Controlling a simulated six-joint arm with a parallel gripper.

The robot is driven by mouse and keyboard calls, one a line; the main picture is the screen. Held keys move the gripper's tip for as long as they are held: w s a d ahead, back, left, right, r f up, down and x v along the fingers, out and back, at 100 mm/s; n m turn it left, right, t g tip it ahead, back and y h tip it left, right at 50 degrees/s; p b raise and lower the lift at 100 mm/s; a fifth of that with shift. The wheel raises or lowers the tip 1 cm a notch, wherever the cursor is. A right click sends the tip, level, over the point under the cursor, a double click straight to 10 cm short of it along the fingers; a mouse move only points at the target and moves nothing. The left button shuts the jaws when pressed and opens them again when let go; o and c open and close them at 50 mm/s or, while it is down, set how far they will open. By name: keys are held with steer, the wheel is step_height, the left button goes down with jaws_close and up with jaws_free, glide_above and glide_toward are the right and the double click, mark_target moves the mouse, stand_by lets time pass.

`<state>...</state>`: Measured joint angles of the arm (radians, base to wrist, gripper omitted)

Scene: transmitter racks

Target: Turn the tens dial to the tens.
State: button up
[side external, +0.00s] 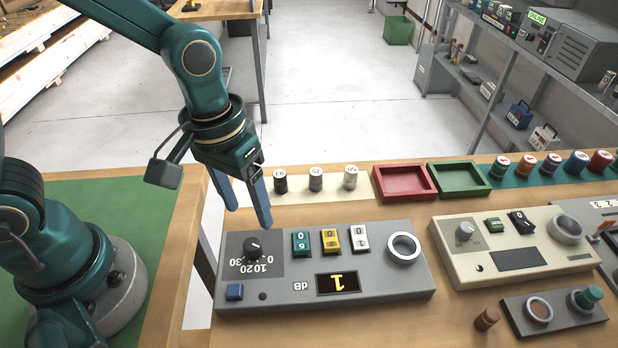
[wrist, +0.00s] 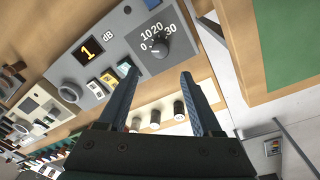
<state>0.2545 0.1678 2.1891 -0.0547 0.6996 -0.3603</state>
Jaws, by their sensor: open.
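The tens dial is a black knob (side external: 254,248) at the left of a grey box (side external: 330,225), with 0, 10, 20 and 30 marked around it. In the wrist view the dial (wrist: 158,46) sits beyond my fingertips, apart from them. The box's display (side external: 338,283) shows a lit 1, also readable in the wrist view (wrist: 90,49). My gripper (side external: 246,207) is open and empty, above and behind the dial in the side view. In the wrist view its two blue fingers (wrist: 158,72) are spread apart. Which mark the dial points at is hard to tell.
Green, yellow and white switches (side external: 331,240) and a silver ring (side external: 403,248) lie right of the dial. A blue button (side external: 234,291) is in front. Small cylinders (side external: 316,179), a red tray (side external: 404,168) and a green tray (side external: 460,165) stand behind. A cream box (side external: 472,262) stands right.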

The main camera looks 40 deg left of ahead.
mark_target(251, 244)
steer(key=shift+s+d+f+g, duration=0.2)
steer(key=shift+s+f, duration=0.1)
steer(key=shift+f, duration=0.3)
steer(key=shift+s+d+f+g, duration=0.1)
steer(key=shift+s+f+g, duration=0.15)
steer(key=shift+f, duration=2.55)
jaws_close()
